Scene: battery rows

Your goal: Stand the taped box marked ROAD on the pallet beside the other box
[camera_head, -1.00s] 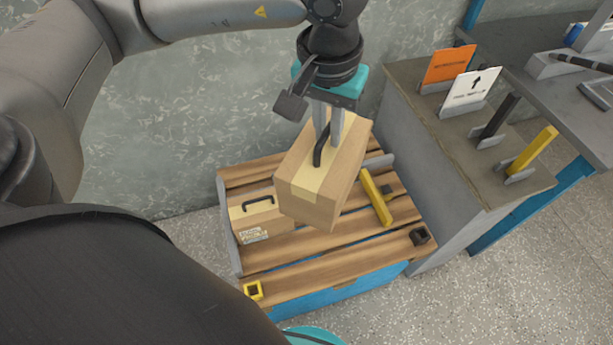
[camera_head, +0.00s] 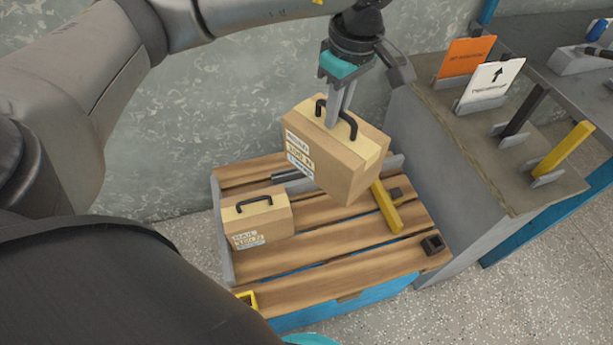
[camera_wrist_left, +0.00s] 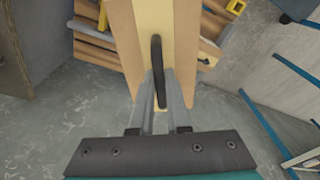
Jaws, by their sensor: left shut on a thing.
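A taped cardboard box (camera_head: 345,155) with a black handle hangs from my left gripper (camera_head: 338,118), whose fingers are shut on the handle. A printed label shows on its left face, too small to read surely. The held box is slightly tilted and looks to be above the pallet (camera_head: 330,258). In the left wrist view the held box (camera_wrist_left: 188,35) shows its tape strip and handle between the fingers (camera_wrist_left: 158,95). The other box (camera_head: 262,220), with a handle and a label, stands on the pallet's left part. My right gripper is not in view.
A yellow bar (camera_head: 388,208) lies on the pallet right of the held box. A black block (camera_head: 432,244) and a yellow square piece (camera_head: 247,299) sit at the front corners. A grey stand (camera_head: 480,150) with orange and white signs rises on the right.

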